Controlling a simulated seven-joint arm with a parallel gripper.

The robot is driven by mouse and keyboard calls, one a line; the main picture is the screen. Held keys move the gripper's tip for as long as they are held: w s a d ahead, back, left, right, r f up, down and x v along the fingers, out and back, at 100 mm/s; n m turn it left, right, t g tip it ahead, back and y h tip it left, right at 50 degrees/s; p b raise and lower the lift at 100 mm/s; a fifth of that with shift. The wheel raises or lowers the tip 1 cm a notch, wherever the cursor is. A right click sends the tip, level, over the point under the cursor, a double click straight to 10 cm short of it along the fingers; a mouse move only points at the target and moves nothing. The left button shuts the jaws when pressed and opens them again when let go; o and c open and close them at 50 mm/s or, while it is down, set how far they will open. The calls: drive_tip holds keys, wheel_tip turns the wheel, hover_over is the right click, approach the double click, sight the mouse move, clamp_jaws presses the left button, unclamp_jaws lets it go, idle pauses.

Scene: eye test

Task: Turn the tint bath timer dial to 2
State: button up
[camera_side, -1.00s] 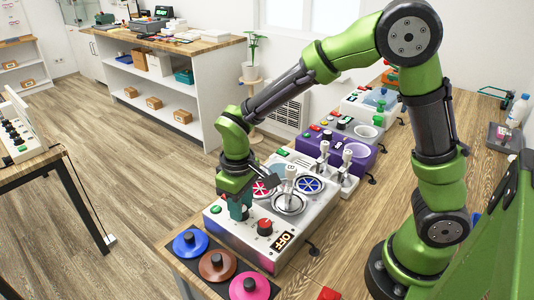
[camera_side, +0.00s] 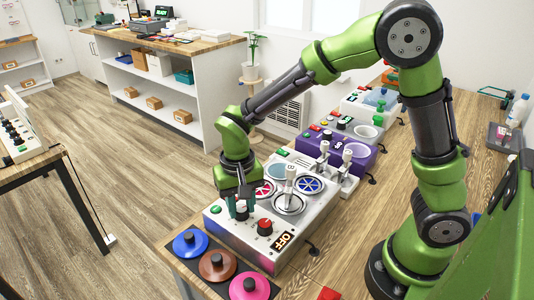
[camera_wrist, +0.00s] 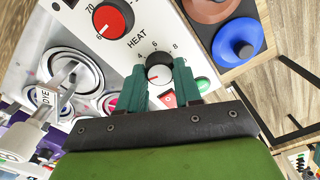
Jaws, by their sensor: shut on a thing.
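In the side view the dial (camera_side: 241,213) shows between my fingers. My gripper (camera_wrist: 159,68) has its teal fingers on either side of the dial and is shut on it. It also shows upright over the panel in the side view (camera_side: 241,209).
A red dial (camera_wrist: 112,18) labelled HEAT sits beside the black one. A lever (camera_side: 290,180) rises close behind my gripper. A red switch (camera_wrist: 168,99) and green button (camera_wrist: 202,84) lie near my fingers. Blue, brown and pink lidded discs stand at the front edge.

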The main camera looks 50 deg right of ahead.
sight(240, 208)
idle(0.4)
drive_tip(key=o, duration=1)
drive_tip(key=shift+o, duration=0.2)
wheel_tip(240, 208, up, 17)
drive_tip(key=s+d+n+t+y, duration=0.1)
drive_tip(key=s+d+t+y, duration=0.1)
drive_tip(key=s+d+t, duration=0.5)
drive_tip(key=s+d, duration=0.1)
drive_tip(key=s, duration=0.4)
drive_tip(key=shift+d+f+n, duration=0.2)
drive_tip(key=shift+f+n, duration=0.1)
